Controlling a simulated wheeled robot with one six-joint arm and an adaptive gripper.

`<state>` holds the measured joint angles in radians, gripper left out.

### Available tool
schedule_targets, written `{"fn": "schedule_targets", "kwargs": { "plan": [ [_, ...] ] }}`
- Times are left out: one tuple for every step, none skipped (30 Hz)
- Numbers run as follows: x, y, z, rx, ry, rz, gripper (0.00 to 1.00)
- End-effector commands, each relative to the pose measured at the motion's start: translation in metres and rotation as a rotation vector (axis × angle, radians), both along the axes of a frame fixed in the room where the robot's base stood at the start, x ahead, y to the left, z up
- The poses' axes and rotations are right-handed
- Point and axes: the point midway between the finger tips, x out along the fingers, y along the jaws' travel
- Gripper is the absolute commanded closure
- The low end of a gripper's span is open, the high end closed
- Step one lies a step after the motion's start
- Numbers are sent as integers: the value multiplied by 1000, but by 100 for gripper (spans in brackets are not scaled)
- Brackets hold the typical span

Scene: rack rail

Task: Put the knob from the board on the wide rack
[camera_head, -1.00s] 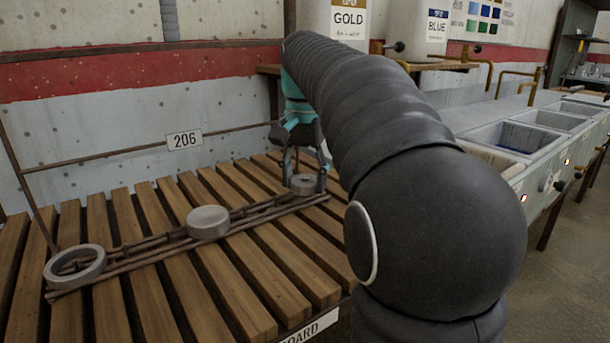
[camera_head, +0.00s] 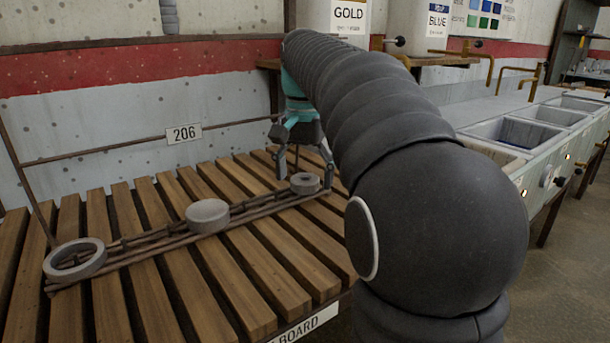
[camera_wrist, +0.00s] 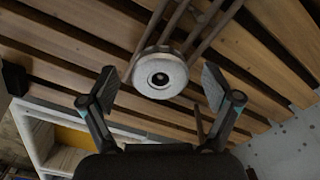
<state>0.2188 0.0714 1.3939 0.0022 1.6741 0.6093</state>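A slatted wooden board (camera_head: 180,275) fills the lower left of the head view. On it lies a long brown assembly of thin rods (camera_head: 150,248) with three round grey pieces: a ring (camera_head: 75,260) at left, a solid disc (camera_head: 207,216) in the middle and a smaller disc (camera_head: 304,184) at right. I cannot tell surely which is the knob. My gripper (camera_head: 304,176) is open over the smaller disc, one finger on each side. In the wrist view, that disc (camera_wrist: 160,75) shows a dark centre hole and sits between the fingers with gaps. I cannot identify the wide rack.
A thin brown rail with a 206 plate (camera_head: 184,134) runs behind the board along the wall. White GOLD (camera_head: 348,18) and BLUE (camera_head: 436,25) containers stand at the back. A row of open bins (camera_head: 520,135) lies to the right. Bare slats lie in front of the rods.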

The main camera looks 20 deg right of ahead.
Motion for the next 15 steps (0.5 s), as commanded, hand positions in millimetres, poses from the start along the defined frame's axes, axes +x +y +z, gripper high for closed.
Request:
{"fn": "schedule_targets", "kwargs": {
  "plan": [
    [0,0,0,0,0,0,12],
    [0,0,0,0,0,0,12],
    [0,0,0,0,0,0,12],
    [0,0,0,0,0,0,12],
    [0,0,0,0,0,0,12],
    [0,0,2,0,0,0,12],
    [0,0,3,-1,-1,0,12],
    [1,0,6,0,-1,0,12],
    [1,0,9,-1,-2,0,12],
    [1,0,13,-1,-2,0,12],
    [1,0,17,-1,-2,0,12],
    [1,0,23,-1,-4,0,12],
    [1,0,28,-1,-2,0,12],
    [1,0,32,0,-3,0,12],
    [1,0,38,0,-1,0,12]
  ]
}}
